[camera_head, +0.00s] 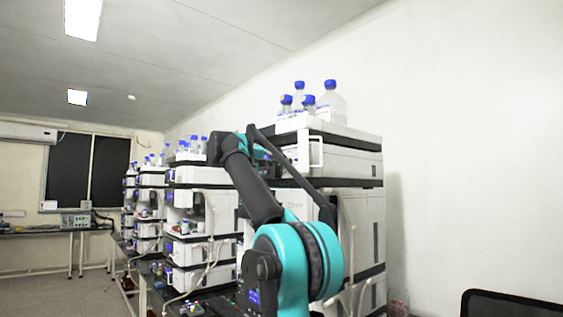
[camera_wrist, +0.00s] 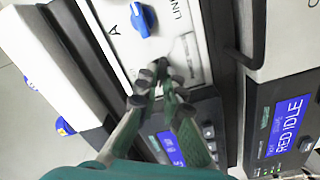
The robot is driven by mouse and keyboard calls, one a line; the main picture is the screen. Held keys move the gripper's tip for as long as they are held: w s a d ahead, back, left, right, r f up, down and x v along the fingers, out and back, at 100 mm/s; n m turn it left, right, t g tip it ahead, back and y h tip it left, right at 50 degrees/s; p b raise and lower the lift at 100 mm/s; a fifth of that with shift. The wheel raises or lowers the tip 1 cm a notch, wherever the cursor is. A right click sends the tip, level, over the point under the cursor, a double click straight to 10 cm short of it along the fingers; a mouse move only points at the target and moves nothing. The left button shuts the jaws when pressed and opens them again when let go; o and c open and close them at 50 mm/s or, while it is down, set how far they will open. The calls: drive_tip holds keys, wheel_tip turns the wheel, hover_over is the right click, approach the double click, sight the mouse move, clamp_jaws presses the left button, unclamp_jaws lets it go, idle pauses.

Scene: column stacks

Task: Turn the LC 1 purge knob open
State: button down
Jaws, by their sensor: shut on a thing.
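In the wrist view, my gripper (camera_wrist: 156,88) has its green fingers and dark tips closed together in front of a white instrument panel. They are shut on a small dark knob (camera_wrist: 160,66), which I take to be the LC 1 purge knob. The tips hide much of it, so its turn angle cannot be read. A separate blue knob (camera_wrist: 143,18) sits higher on the panel beside a letter A, apart from the fingers. In the head view, my arm reaches to the nearest stack (camera_head: 356,165), and my gripper cannot be made out there.
Lit blue displays show on the nearby modules, one reading RED IDLE (camera_wrist: 290,122). Blue-capped bottles (camera_head: 331,102) stand on top of the nearest stack. More stacks (camera_head: 198,225) stand farther left. Loose tubing (camera_head: 209,245) hangs in front of them. A dark panel edge (camera_head: 510,303) is at lower right.

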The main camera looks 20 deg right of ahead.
drive_tip(key=shift+f+n, duration=0.1)
drive_tip(key=shift+n, duration=1.9)
drive_tip(key=c, duration=1.7)
unclamp_jaws()
drive_tip(key=shift+a, duration=0.1)
drive_tip(key=v, duration=1.2)
